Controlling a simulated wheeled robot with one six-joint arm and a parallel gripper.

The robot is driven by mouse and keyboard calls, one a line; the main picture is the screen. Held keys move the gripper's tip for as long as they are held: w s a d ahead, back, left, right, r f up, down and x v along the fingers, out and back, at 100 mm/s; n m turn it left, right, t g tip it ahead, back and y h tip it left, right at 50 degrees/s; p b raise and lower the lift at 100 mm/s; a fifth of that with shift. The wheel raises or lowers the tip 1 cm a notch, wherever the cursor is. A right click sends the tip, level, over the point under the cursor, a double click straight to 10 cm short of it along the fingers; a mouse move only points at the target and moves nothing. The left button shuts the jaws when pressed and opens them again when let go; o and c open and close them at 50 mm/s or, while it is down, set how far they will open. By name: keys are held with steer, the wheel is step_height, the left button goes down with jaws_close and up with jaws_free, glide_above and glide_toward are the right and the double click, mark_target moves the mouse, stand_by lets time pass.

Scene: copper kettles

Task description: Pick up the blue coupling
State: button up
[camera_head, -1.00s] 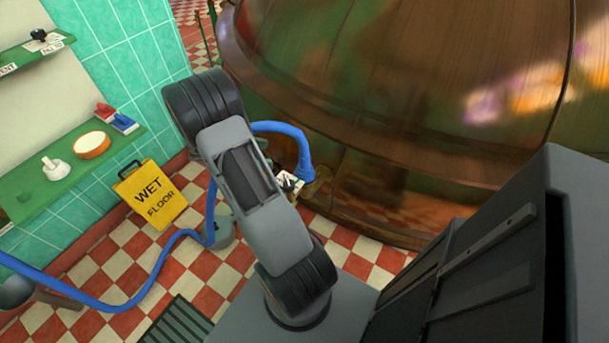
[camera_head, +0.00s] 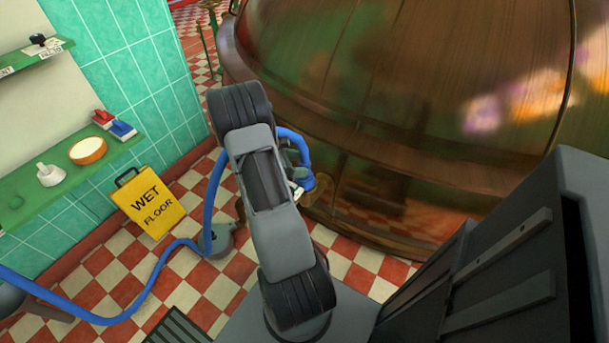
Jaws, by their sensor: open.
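A blue hose (camera_head: 150,283) runs across the floor from the left and rises behind my arm. It comes out on the right as a loop that bends down to a thick blue end (camera_head: 307,181) beside the kettle's base. This end may be the blue coupling, but my arm covers part of it and I cannot tell for sure. My arm stands in front of the hose, and my gripper is hidden behind it. A small pale item shows beside the blue end, too small to identify.
A large copper kettle (camera_head: 400,120) fills the right. A yellow wet-floor sign (camera_head: 148,205) stands left of a grey pump-like body (camera_head: 221,243). Green shelves (camera_head: 65,185) on the left wall hold a bowl (camera_head: 88,151) and small red (camera_head: 103,118) and blue (camera_head: 122,130) items.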

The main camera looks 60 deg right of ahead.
steer(key=shift+x, duration=1.45)
steer(key=c, duration=0.9)
steer(key=shift+c, duration=0.2)
steer(key=shift+r, duration=0.1)
